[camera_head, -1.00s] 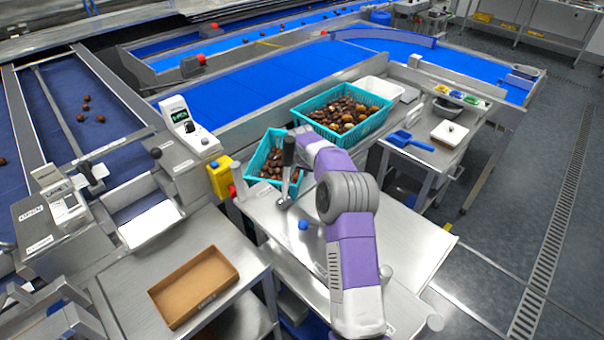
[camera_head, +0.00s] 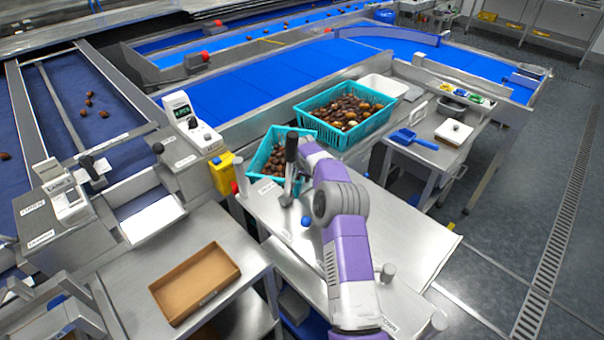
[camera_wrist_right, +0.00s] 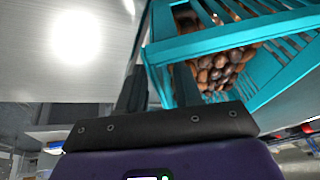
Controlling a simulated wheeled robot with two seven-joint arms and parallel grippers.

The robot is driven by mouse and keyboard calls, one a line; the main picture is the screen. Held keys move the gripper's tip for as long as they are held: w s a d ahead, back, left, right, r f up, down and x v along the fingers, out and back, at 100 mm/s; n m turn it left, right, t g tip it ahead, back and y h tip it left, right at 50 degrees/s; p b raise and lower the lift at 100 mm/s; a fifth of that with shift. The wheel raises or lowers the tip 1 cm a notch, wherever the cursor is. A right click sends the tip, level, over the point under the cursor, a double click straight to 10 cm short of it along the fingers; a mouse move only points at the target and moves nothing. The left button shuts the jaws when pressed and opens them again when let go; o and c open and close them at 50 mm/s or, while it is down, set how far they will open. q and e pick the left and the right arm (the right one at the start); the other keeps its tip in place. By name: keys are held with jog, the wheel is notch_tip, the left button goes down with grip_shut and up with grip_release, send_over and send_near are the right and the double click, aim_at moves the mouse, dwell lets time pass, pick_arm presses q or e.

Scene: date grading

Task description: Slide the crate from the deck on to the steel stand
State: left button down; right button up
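The teal crate of dates (camera_head: 256,161) sits at the far left end of the steel stand top (camera_head: 400,245), by the conveyor side. Where it meets the deck is hidden. My right gripper (camera_head: 289,190) is at the crate's near right side, pointing down. In the right wrist view its two dark fingers (camera_wrist_right: 158,80) are apart. The crate's teal corner and wall (camera_wrist_right: 205,45) are beside and behind the right finger. I cannot tell whether they touch or whether the wall is between them. My left gripper is not in view.
A larger teal crate of dates (camera_head: 318,127) stands behind to the right. A blue scoop (camera_head: 415,140) lies on a side table. A cardboard tray (camera_head: 235,275) is on the front left table. Short posts, including one (camera_head: 388,272), rise at the stand's edge. Its middle is mostly clear.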

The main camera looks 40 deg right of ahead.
jog(key=shift+f, duration=0.1)
jog(key=shift+c, duration=0.5)
grip_shut()
dwell(0.9)
